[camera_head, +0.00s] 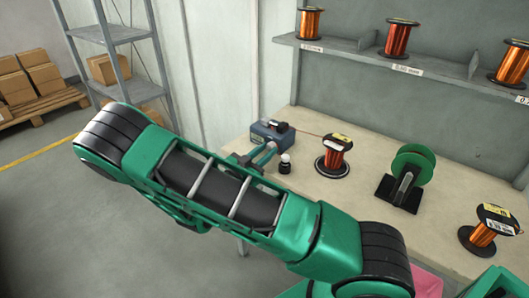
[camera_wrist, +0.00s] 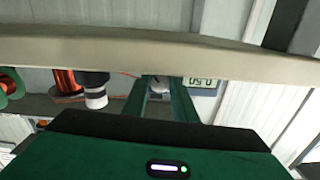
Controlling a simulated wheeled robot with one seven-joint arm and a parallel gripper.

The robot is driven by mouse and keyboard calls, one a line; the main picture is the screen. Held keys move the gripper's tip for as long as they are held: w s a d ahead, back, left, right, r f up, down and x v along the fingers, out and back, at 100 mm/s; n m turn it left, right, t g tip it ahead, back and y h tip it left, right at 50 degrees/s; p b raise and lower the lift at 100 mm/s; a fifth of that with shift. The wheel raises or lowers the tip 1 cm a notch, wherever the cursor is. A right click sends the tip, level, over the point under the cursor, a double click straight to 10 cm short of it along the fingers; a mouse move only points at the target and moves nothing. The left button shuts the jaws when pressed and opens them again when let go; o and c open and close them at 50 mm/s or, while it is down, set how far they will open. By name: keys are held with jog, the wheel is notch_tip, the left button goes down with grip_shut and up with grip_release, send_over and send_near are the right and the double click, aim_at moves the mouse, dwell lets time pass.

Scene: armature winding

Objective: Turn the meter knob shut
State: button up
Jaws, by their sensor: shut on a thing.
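The meter (camera_head: 272,134) is a blue-grey box with a dark top, near the left end of the bench. In the wrist view, which looks upside down, its lit display (camera_wrist: 201,82) shows digits that seem to read 0.50. My gripper (camera_head: 262,155) is at the front of the meter, partly hidden by my arm in the head view. In the wrist view, the two green fingers of my gripper (camera_wrist: 160,82) reach to the meter's face beside the display. They are shut on the knob, which is mostly hidden between them, so its angle cannot be told.
A small black-and-white object (camera_head: 285,164) stands just right of my gripper. A copper wire spool (camera_head: 333,157) and a green reel on a black stand (camera_head: 408,172) are farther right on the bench (camera_head: 335,202). A shelf (camera_head: 375,56) with spools is above.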

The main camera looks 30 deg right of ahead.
jog(key=shift+w+a+f, duration=0.1)
jog(key=shift+w+f, duration=0.05)
dwell(0.4)
jog(key=o, duration=1)
jog(key=shift+o, duration=0.2)
jog(key=v, duration=1)
jog(key=shift+a, duration=0.3)
jog(key=shift+s, duration=0.2)
